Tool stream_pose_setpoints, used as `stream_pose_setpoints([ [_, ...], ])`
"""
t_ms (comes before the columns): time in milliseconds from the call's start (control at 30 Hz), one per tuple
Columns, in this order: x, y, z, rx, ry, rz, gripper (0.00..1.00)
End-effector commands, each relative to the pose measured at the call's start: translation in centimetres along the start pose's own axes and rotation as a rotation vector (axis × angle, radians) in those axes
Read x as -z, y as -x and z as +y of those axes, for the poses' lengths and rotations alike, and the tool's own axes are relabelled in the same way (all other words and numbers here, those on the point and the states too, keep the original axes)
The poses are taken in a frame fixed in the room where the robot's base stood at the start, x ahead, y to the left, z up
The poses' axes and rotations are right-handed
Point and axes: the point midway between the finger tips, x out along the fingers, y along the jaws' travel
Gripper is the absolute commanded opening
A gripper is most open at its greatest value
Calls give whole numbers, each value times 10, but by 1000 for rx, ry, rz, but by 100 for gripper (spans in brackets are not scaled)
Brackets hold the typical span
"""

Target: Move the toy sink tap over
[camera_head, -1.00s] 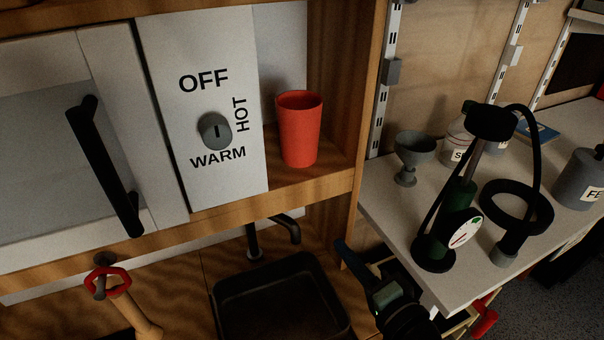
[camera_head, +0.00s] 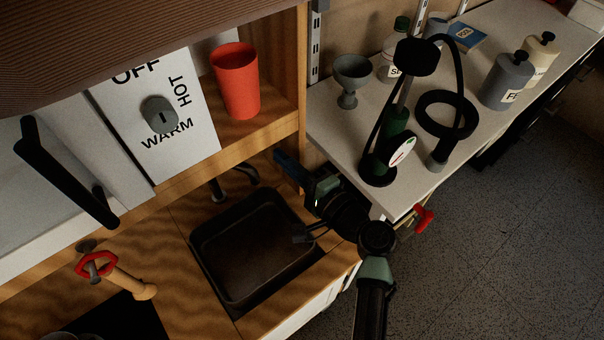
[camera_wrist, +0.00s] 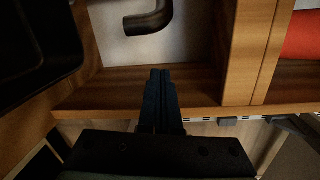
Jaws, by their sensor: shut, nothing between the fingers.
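The toy sink tap (camera_head: 243,174) is a dark, curved spout behind the sink, under the shelf. In the wrist view the tap (camera_wrist: 150,20) shows at the top, with its bent end pointing left. My gripper (camera_head: 281,160) is to the right of the tap, near the upright wooden side panel. In the wrist view my gripper (camera_wrist: 160,75) has its two dark blue fingers together and nothing between them. The fingertips look apart from the tap. The black sink basin (camera_head: 250,250) lies in front of the tap and is empty.
A red cup (camera_head: 237,82) stands on the shelf (camera_head: 235,140) above. A wooden upright (camera_head: 303,100) is close to my gripper. A white table (camera_head: 430,190) with a pump, goblet (camera_head: 350,80) and bottles is to the right. A red-handled valve (camera_head: 97,266) is at the left.

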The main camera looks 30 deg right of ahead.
Motion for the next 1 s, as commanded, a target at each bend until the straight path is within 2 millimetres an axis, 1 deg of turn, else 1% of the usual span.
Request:
stream_pose_setpoints([
  [33, 0, -12, 0, 1, 1, -4, 0],
  [67, -1, -18, 0, 1, 1, -3, 0],
  [100, -8, -13, 0, -3, -1, -2, 0],
  [200, -22, -7, -1, -2, -1, 0, 0],
  [300, -31, -4, 0, -2, 0, -1, 0],
  [400, -36, -2, 0, -1, 0, 0, 0],
  [867, -38, -1, 0, 0, 0, 3, 0],
  [1000, -42, 1, 0, 3, -2, 24, 0],
])
